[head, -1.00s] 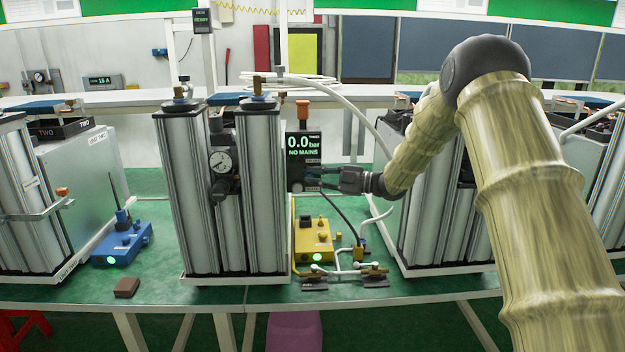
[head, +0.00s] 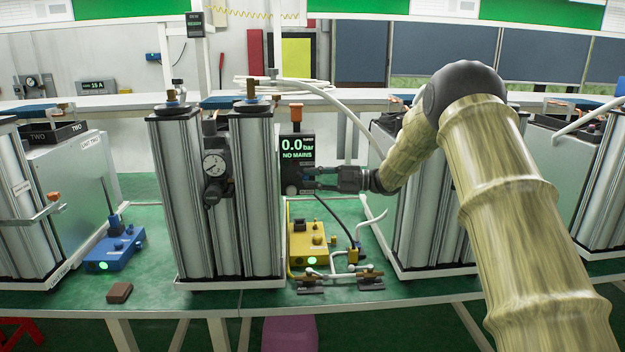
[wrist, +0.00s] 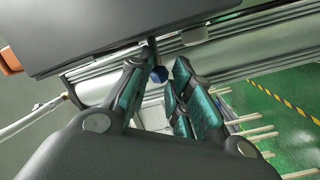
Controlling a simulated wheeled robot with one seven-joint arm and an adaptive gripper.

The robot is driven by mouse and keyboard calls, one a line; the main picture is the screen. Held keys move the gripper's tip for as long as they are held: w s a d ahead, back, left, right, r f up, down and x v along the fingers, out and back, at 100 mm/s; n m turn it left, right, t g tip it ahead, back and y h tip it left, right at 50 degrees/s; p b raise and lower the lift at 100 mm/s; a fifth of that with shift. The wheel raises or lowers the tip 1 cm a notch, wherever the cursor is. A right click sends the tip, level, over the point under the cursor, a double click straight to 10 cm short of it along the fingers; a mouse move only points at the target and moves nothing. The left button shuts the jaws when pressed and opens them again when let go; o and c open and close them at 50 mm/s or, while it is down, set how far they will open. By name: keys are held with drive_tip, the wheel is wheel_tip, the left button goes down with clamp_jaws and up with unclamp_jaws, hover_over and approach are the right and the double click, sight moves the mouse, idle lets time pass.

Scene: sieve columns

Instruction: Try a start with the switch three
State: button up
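The unit three panel (head: 297,152) is a dark box on the right side of the middle column pair. Its screen reads 0.0 bar and NO MAINS in green. My gripper (head: 312,180) is at the panel's lower right edge, reaching in from the right.
A yellow box (head: 306,243) with a lit green lamp stands below the panel, with hoses and brass fittings (head: 340,277) before it. A blue box (head: 113,249) and a brown block (head: 120,293) lie to the left. More columns (head: 420,215) stand close on the right.

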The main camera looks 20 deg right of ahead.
drive_tip(key=shift+o, duration=1.1)
drive_tip(key=shift+t, duration=0.3)
drive_tip(key=shift+s+a+r+m+t+h+p, duration=0.2)
drive_tip(key=shift+a+m+t+h+p, duration=0.25)
drive_tip(key=shift+m+t+h, duration=0.45)
drive_tip(key=shift+a+m+t+h+p, duration=1.15)
drive_tip(key=shift+a+m+t+h, duration=2.15)
drive_tip(key=shift+m+h, duration=2.65)
drive_tip(key=s+d+n+t+h+b, duration=0.1)
drive_tip(key=s+d+n+h+b, duration=0.15)
drive_tip(key=s, duration=0.85)
drive_tip(key=s+a+f+m+g, duration=0.1)
drive_tip(key=s+f, duration=0.4)
drive_tip(key=f, duration=0.9)
drive_tip(key=s+a+f+m+g, duration=0.1)
drive_tip(key=s+f+m+g, duration=0.3)
drive_tip(key=f, duration=0.9)
drive_tip(key=shift+s+a+f+m+g, duration=0.2)
drive_tip(key=shift+s+f+m+g, duration=0.15)
drive_tip(key=shift+s+g, duration=0.4)
